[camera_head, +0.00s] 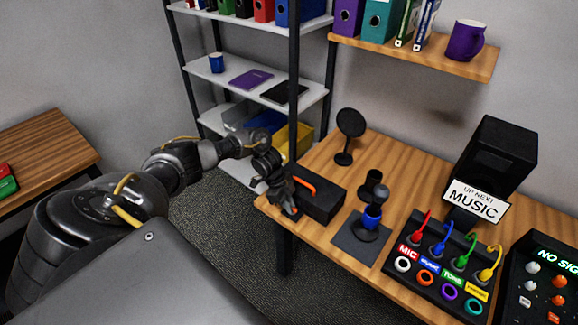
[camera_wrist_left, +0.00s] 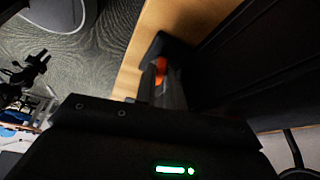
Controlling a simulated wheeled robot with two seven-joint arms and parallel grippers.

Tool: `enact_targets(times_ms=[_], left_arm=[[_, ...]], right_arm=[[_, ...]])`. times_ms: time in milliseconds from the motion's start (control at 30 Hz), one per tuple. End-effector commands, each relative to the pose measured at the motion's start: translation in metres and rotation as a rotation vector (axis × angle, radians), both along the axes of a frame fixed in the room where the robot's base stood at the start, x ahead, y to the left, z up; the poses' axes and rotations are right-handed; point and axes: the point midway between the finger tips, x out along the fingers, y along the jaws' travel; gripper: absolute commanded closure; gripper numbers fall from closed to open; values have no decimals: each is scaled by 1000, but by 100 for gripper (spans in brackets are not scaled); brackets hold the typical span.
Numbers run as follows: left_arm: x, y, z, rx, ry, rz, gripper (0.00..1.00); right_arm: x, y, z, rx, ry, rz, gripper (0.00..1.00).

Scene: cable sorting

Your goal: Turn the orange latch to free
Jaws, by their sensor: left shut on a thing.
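A black box (camera_head: 322,203) sits at the left end of the wooden desk, with an orange bar (camera_head: 304,183) on top. My left gripper (camera_head: 288,205) is at the box's left front side. It is shut on the orange latch, and a small orange part of the latch (camera_head: 294,211) shows by the fingertips. In the left wrist view, the orange latch (camera_wrist_left: 161,66) shows at the tips of my left gripper (camera_wrist_left: 160,80). The fingers hide much of the latch, so its exact angle is unclear. My right gripper is not in view.
The desk (camera_head: 323,160) holds a round black stand (camera_head: 350,124), a microphone on a dark mat (camera_head: 351,240), a cable panel (camera_head: 398,277), a speaker (camera_head: 500,150) and a "MUSIC" sign (camera_head: 476,201). A shelf rack (camera_head: 294,90) stands close behind my left arm.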

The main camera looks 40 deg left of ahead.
Motion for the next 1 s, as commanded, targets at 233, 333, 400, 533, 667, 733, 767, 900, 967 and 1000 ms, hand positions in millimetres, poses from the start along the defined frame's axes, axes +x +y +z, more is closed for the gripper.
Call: enact_targets(times_ms=[233,333,400,533,667,733,767,900,967,1000], left_arm=[[1,0,0,-1,-2,-35,100],[1,0,1,-1,-2,-37,100],[1,0,1,0,-3,-37,100],[1,0,1,0,-3,-37,100],[1,0,1,0,-2,-36,79],[1,0,1,0,-2,-36,70],[1,0,1,0,-2,-36,67],[1,0,1,0,-3,-35,67],[1,0,1,0,-3,-35,67],[2,0,1,0,-4,-34,67]], right_arm=[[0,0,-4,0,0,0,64],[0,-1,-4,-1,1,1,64],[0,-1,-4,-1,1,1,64],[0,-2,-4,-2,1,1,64],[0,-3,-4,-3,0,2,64],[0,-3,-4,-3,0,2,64],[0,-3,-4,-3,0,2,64],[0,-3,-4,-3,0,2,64],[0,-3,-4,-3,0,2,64],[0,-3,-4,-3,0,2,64]])
